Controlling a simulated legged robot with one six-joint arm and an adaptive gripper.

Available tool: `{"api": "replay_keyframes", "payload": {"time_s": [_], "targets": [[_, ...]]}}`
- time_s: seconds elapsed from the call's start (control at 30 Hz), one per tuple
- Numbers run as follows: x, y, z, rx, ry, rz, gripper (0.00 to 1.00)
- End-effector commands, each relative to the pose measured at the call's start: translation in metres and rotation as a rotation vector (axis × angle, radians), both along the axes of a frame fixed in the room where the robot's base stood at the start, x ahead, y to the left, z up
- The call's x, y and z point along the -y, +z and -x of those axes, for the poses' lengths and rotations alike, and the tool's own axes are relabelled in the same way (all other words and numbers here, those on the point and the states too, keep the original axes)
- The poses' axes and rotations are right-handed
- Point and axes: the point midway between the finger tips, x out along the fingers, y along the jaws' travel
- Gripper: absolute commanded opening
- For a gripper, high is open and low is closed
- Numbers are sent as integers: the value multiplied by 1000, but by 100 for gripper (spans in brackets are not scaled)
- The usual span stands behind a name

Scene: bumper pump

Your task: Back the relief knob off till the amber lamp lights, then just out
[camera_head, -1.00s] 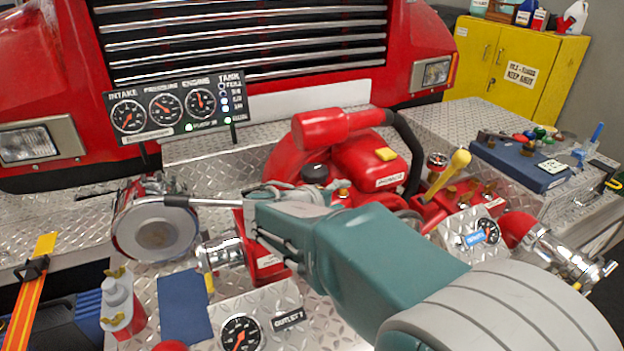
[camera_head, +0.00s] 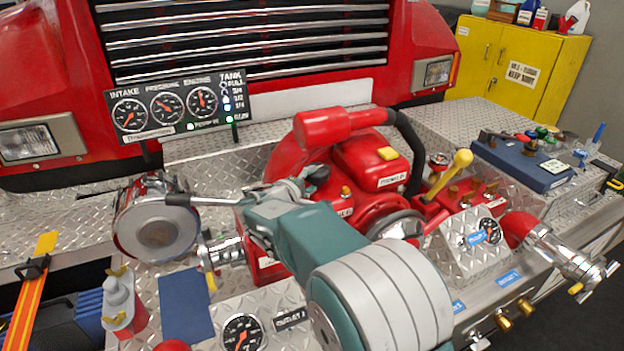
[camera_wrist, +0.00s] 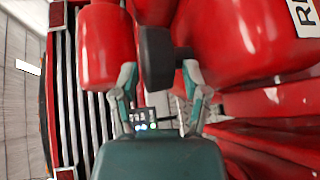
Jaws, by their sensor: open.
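The black relief knob (camera_head: 317,174) is on the red pump in the head view, partly hidden by my gripper (camera_head: 303,187). In the wrist view the dark knob (camera_wrist: 157,58) shows between and just beyond my two spread fingertips (camera_wrist: 160,72). My gripper is open; I cannot tell whether either fingertip touches the knob. A small amber-coloured dome (camera_head: 346,191) sits right of the knob; I cannot tell whether it is a lamp or lit. The gauge panel (camera_head: 178,105) at the back left shows lit green lamps along its bottom edge.
A red cylinder (camera_head: 325,127) with a black hose (camera_head: 408,145) stands close behind the knob. A yellow-handled lever (camera_head: 450,172) is to the right. A chrome-rimmed round cap (camera_head: 158,230) is at left. A blue case (camera_head: 520,163) lies on the right deck.

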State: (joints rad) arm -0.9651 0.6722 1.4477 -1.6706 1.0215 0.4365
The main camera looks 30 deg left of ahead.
Motion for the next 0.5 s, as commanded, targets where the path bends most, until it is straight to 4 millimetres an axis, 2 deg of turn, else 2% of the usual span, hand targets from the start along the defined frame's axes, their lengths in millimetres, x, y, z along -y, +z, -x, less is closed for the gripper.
{"api": "replay_keyframes", "payload": {"time_s": [0.13,0.37,0.47,0.5], "targets": [[2,-1,-8,0,0,-1,58],[1,-1,-8,0,0,0,58],[1,-1,-8,0,0,0,18],[1,-2,-8,0,0,0,0]]}}
